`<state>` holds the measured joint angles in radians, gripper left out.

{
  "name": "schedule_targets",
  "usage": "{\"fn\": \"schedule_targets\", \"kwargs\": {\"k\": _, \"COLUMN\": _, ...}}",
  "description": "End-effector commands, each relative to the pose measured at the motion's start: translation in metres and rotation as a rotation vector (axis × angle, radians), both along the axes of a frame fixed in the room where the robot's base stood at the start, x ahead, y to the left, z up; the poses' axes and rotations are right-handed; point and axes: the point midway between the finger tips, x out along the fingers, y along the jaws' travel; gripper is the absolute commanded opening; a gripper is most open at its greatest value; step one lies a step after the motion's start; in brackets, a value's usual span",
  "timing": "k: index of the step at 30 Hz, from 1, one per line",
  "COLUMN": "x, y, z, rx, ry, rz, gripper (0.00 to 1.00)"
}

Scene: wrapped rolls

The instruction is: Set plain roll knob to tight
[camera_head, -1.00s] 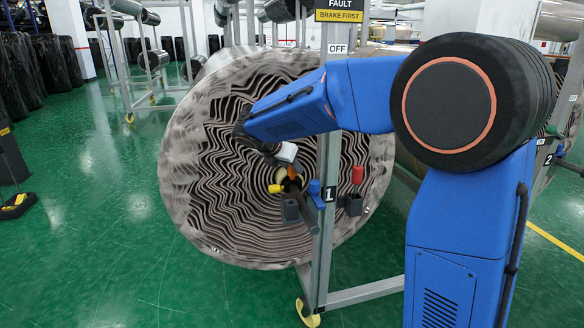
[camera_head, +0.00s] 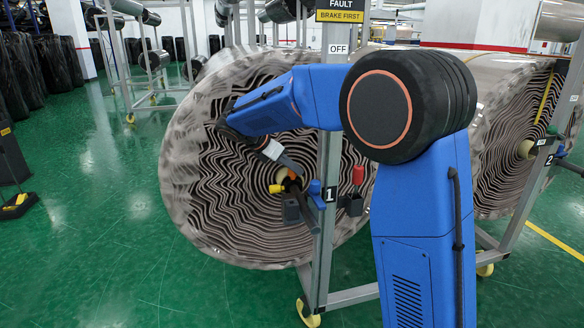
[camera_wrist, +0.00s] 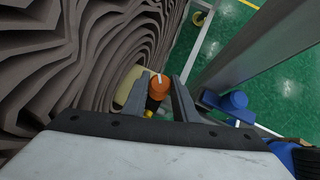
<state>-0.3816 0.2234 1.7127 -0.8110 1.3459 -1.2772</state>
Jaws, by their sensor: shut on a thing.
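A large grey-brown roll (camera_head: 205,200) with wavy layered ends hangs on the stand marked 1. At its core is an orange knob (camera_head: 294,174), small and partly hidden in the head view. My gripper (camera_head: 288,168) reaches down to it from the upper left. In the wrist view the orange knob (camera_wrist: 158,87) carries a white mark on its top, pointing roughly up in the picture. My gripper (camera_wrist: 160,98) is shut on this knob, one grey finger on each side. No setting labels are readable around the knob.
The grey stand post (camera_head: 328,200) rises close right of the knob. A blue handle (camera_head: 314,188), a red handle (camera_head: 358,175) and a yellow piece (camera_head: 275,188) sit nearby. A second roll (camera_head: 500,150) with a yellow strap hangs at right. Green floor at left is open.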

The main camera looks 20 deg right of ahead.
Motion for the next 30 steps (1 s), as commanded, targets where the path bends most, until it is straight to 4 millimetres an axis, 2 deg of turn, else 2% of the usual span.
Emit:
{"fn": "schedule_targets", "kwargs": {"k": 5, "x": 0.0, "y": 0.0, "z": 0.0, "rx": 0.001, "ry": -0.001, "rz": 0.001, "gripper": 0.03}}
{"fn": "schedule_targets", "kwargs": {"k": 6, "x": 0.0, "y": 0.001, "z": 0.0, "rx": 0.001, "ry": -0.001, "rz": 0.001, "gripper": 0.28}}
{"fn": "schedule_targets", "kwargs": {"k": 8, "x": 0.0, "y": 0.0, "z": 0.0, "rx": 0.001, "ry": -0.001, "rz": 0.001, "gripper": 0.42}}
{"fn": "schedule_targets", "kwargs": {"k": 9, "x": 0.0, "y": 0.0, "z": 0.0, "rx": 0.001, "ry": -0.001, "rz": 0.001, "gripper": 0.44}}
{"fn": "schedule_targets", "kwargs": {"k": 20, "x": -0.001, "y": 0.003, "z": 0.003, "rx": 0.0, "ry": -0.001, "rz": 0.002, "gripper": 0.44}}
{"fn": "schedule_targets", "kwargs": {"k": 25, "x": -0.006, "y": 0.018, "z": 0.018, "rx": 0.002, "ry": -0.002, "rz": 0.003, "gripper": 0.44}}
{"fn": "schedule_targets", "kwargs": {"k": 30, "x": -0.013, "y": 0.04, "z": 0.042, "rx": 0.002, "ry": -0.002, "rz": 0.004, "gripper": 0.44}}
